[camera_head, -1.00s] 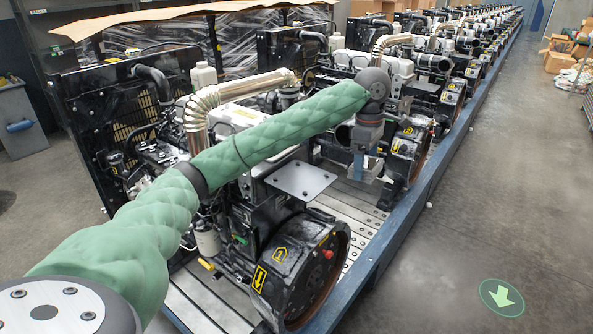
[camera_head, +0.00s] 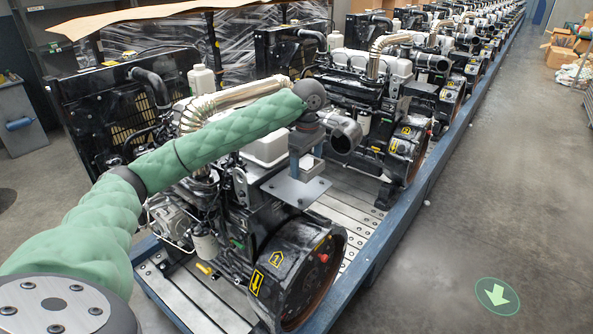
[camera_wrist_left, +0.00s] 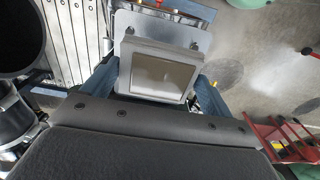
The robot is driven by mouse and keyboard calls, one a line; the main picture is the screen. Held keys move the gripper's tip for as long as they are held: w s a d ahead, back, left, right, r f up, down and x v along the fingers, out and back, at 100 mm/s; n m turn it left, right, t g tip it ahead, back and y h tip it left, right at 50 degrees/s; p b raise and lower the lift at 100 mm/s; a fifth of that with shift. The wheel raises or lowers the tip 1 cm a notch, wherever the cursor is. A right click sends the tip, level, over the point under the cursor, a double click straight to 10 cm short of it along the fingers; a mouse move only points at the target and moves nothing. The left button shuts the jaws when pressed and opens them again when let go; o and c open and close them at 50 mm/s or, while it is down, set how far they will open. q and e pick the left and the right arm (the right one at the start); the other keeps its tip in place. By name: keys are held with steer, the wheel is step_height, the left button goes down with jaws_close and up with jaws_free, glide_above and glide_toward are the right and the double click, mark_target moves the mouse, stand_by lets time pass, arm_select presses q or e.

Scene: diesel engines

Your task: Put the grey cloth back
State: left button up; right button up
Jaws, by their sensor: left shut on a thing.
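My left gripper (camera_head: 307,160) is over a flat grey metal plate (camera_head: 285,190) that juts out from the nearest engine (camera_head: 265,225). In the left wrist view its two blue fingers (camera_wrist_left: 160,85) are shut on the sides of a squarish grey piece (camera_wrist_left: 160,48) with a paler rim and a brownish middle. I take this piece for the grey cloth, though its texture is not clear. The plate (camera_wrist_left: 187,24), with holes at its corners, shows behind it. I cannot tell whether the piece touches the plate. My right gripper is not in view.
A silver exhaust pipe (camera_head: 345,133) and a white cover (camera_head: 268,150) are close to the gripper. More engines stand in a row on a long blue-edged slatted platform (camera_head: 341,190).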

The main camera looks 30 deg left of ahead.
mark_target(296, 185)
arm_select(q)
steer(key=a+f, duration=0.1)
steer(key=a+f+p, duration=0.1)
steer(key=a, duration=0.1)
steer(key=shift+w+a+f, duration=0.1)
steer(key=shift+a, duration=0.2)
step_height(296, 185, down, 3)
steer(key=p, duration=0.3)
steer(key=shift+f, duration=0.5)
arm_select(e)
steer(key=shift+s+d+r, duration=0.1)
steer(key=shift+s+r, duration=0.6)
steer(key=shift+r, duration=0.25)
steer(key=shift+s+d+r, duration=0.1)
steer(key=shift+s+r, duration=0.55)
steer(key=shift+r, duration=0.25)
arm_select(q)
steer(key=o, duration=0.7)
